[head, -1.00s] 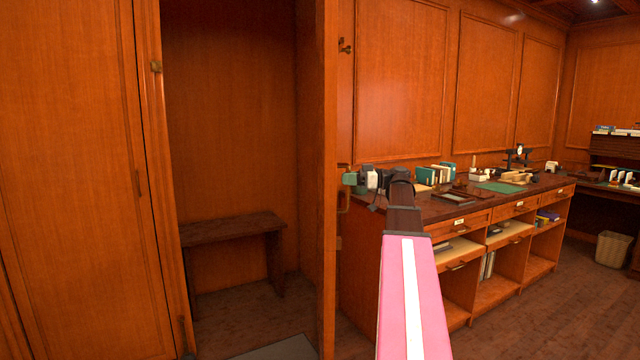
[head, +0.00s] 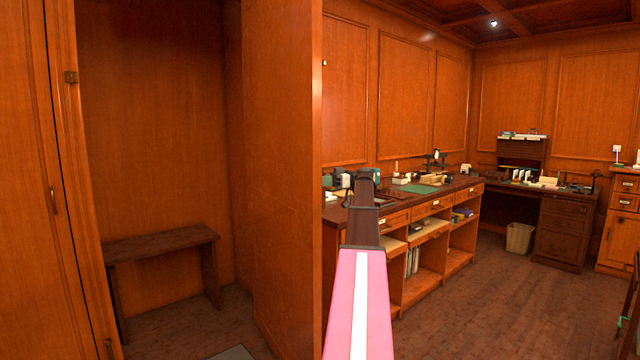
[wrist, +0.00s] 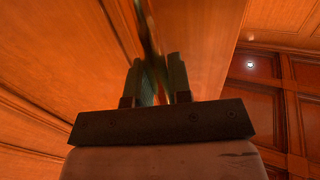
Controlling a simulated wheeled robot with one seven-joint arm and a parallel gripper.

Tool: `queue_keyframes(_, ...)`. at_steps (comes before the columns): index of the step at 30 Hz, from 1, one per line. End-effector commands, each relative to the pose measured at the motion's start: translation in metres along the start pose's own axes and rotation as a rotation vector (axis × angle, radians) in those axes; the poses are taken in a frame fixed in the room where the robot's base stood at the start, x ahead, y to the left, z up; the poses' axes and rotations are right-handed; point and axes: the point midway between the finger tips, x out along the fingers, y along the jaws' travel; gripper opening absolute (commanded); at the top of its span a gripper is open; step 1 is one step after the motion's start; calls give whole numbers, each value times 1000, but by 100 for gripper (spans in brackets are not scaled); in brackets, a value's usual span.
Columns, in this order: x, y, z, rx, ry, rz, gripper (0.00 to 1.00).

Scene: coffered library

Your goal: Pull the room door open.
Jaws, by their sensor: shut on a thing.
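The room door (head: 280,170) is a tall plain wooden leaf standing ajar, swung out toward me, with its bright free edge near the middle of the head view. An opening shows to its left. In the wrist view, the door (wrist: 205,45) rises beside my fingers. My gripper (wrist: 155,75) has its two dark fingers closed around the door handle (wrist: 153,42), a thin upright piece that is blurred and mostly hidden between them.
Through the opening, a dark wooden bench (head: 160,241) stands in a narrow recess. A tall panelled cabinet (head: 30,180) is at left. A long workbench (head: 400,225) with shelves lies right, beyond my arm. A wastebasket (head: 519,238) stands farther back.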

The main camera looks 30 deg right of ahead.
Motion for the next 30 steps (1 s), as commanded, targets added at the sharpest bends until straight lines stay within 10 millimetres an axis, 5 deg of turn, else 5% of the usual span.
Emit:
queue_keyframes(7,0,1,0,6,1,2,0)
queue_keyframes(8,0,1,0,6,1,2,22)
queue_keyframes(10,0,1,0,5,1,2,43)
queue_keyframes(20,0,1,-2,1,1,2,43)
queue_keyframes(28,0,1,-40,0,0,2,43)
queue_keyframes(30,13,-4,-48,2,1,0,43)
